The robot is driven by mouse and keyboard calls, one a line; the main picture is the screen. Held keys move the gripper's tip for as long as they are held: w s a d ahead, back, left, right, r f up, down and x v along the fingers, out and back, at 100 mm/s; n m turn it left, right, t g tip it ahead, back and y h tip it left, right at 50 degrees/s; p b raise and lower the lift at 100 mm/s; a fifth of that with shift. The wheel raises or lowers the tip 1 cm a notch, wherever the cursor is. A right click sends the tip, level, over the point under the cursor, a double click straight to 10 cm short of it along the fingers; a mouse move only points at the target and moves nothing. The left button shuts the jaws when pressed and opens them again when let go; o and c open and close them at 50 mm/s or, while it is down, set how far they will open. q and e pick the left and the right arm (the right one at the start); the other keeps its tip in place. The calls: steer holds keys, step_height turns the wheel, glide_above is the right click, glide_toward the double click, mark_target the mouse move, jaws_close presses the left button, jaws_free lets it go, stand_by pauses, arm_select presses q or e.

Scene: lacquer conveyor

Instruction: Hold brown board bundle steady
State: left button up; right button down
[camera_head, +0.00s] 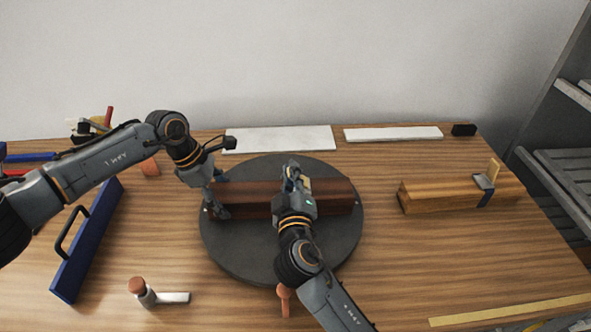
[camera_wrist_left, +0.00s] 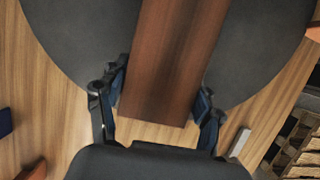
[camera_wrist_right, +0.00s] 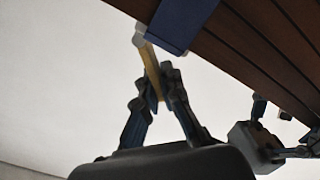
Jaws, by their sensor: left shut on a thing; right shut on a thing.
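The brown board bundle (camera_head: 245,200) lies flat across the round dark turntable (camera_head: 225,250). My left gripper (camera_head: 213,196) is at the bundle's left end. In the left wrist view its fingers sit on both sides of the bundle (camera_wrist_left: 170,65), shut on it. My right gripper (camera_head: 296,178) is above the middle of the bundle. In the right wrist view its fingers (camera_wrist_right: 158,82) are shut on a thin yellow wooden piece (camera_wrist_right: 150,62), beside a blue band (camera_wrist_right: 175,22) across the bundle. My right arm hides part of the bundle's middle in the head view.
A lighter wooden bundle (camera_head: 430,195) with a dark strap and wooden piece lies at the right. White boards (camera_head: 280,140) lie along the wall. The front right table is mostly clear.

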steer(key=shift+a+f+n, duration=0.3)
steer(key=shift+f+n, duration=0.1)
steer(key=shift+n, duration=0.5)
steer(key=c, duration=1.5)
jaws_free()
steer(key=s, duration=1.2)
steer(key=shift+s, duration=0.1)
